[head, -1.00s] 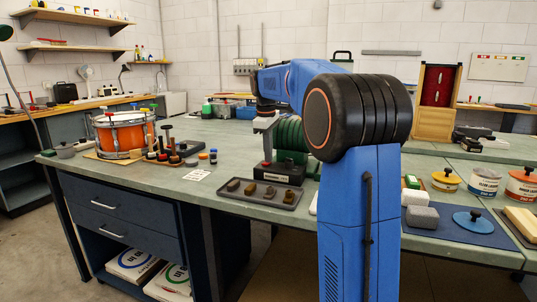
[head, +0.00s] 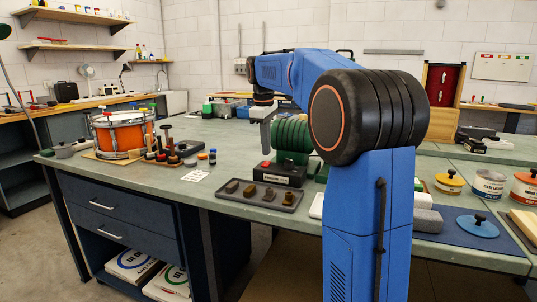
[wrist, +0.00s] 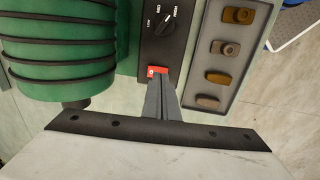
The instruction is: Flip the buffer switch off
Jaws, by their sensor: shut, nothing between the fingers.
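The buffer (head: 292,136) is a green ribbed machine on a black base in the middle of the bench. Its black control box (head: 279,174) faces front and carries a red switch (head: 266,164). In the wrist view the red switch (wrist: 157,71) sits on the box below a black dial (wrist: 163,26). My gripper (head: 266,147) points down above the box, beside the green body. In the wrist view my gripper (wrist: 161,82) is shut and empty, its tips at the lower edge of the red switch. The fingers hide part of it, and I cannot tell whether they touch it.
A grey tray (head: 284,204) with several brown blocks lies directly in front of the control box. An orange drum (head: 124,136) and small tools stand to the left.

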